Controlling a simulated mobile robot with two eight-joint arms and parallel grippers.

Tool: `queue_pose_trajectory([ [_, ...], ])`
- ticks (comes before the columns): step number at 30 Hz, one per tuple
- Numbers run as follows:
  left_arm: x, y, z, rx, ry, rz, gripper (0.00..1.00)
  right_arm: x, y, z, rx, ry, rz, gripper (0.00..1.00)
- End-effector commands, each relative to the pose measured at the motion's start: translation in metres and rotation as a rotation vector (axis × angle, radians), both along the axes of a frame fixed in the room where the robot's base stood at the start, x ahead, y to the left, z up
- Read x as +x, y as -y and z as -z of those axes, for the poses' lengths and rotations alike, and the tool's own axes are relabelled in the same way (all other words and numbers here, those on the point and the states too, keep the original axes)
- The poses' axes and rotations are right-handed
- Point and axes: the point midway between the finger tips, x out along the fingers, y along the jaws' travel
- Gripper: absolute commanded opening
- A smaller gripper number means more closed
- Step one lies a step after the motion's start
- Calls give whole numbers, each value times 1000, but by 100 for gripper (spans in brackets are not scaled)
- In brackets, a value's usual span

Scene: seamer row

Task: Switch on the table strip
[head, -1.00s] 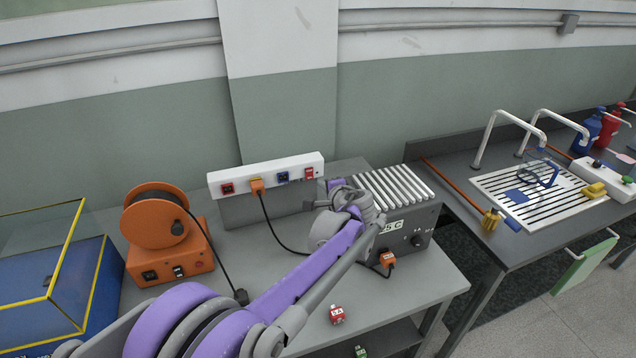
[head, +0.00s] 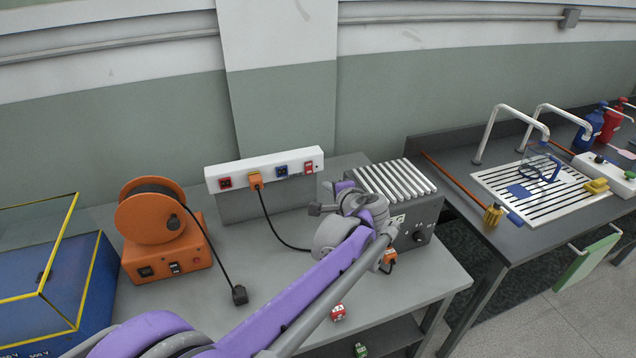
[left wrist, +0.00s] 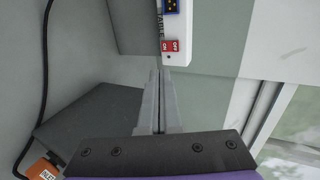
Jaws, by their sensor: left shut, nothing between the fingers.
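The table strip (head: 222,174) is a long white bar raised at the back of the grey table. It carries several sockets and, at its right end, a red switch (head: 309,168). An orange plug (head: 256,181) sits in one socket. In the left wrist view the red switch (left wrist: 171,46) shows ON and OFF marks on the strip's end (left wrist: 175,60); which way it is set I cannot tell. My left gripper (left wrist: 160,75) is shut and empty, its tips pointing at the strip's end just short of the switch in that picture. In the head view my wrist hides the fingertips.
A dark heater-like box (head: 418,230) with a ribbed top stands right of the strip. An orange cable reel (head: 150,220) stands left, beside a blue case (head: 75,290). A black cable (head: 270,220) hangs from the plug. A small red block (head: 338,312) lies near the front edge.

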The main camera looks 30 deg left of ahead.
Motion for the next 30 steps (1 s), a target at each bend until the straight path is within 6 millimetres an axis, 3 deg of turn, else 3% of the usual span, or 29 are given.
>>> queue_pose_trajectory([
  [1,-1,0,6,0,-1,0,0,-1,0,7,0,-3,0,50],
  [14,5,-6,6,0,0,-2,0,-1,0,4,0,-2,0,50],
  [30,68,-81,44,0,0,-3,0,0,0,2,0,-1,0,50],
])
